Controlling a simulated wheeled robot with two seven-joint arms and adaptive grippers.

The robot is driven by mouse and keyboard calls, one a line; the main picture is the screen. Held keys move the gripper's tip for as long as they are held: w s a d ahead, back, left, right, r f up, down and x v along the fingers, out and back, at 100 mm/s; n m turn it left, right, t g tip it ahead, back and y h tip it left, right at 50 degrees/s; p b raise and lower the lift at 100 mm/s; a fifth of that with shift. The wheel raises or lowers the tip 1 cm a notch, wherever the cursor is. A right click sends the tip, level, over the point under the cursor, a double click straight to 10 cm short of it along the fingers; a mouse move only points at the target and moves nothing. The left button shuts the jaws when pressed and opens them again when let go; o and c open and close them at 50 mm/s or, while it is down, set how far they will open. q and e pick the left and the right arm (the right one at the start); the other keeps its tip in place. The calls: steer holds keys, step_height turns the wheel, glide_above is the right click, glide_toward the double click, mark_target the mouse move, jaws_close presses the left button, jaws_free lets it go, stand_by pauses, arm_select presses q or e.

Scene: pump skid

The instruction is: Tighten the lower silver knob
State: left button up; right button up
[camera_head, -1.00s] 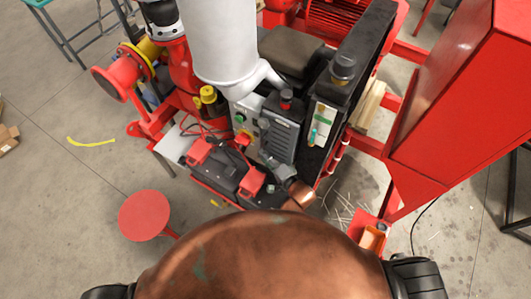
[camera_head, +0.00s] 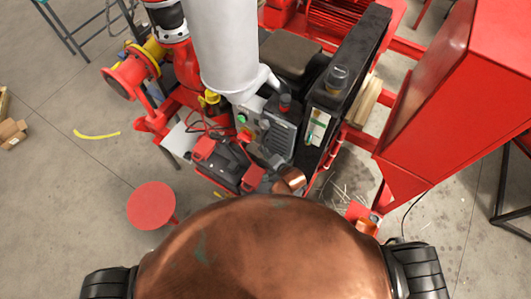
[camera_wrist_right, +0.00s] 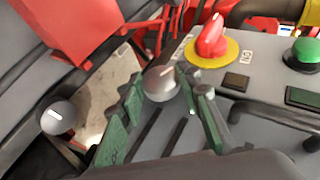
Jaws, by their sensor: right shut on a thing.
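A round silver knob (camera_wrist_right: 161,83) with a pale mark sits between the green-padded fingers of my right gripper (camera_wrist_right: 166,86) in the right wrist view, and the fingers are shut on it. A second silver knob (camera_wrist_right: 58,117) with a white mark stands apart at the left, outside the fingers. I cannot tell from these views which knob is the lower one. In the head view my right gripper (camera_head: 274,164) is at the grey control panel (camera_head: 279,140), where its fingers and the knobs are too small to make out. My left gripper is not in view.
A red rotary switch on a yellow disc (camera_wrist_right: 211,43) and a green button (camera_wrist_right: 304,53) are close to the right of the gripper. A black battery (camera_head: 225,165) with red terminal covers lies beside the panel. A red stool (camera_head: 151,205) stands left on open floor.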

steer(key=shift+f, duration=0.1)
steer(key=o, duration=1.2)
steer(key=v, duration=1.2)
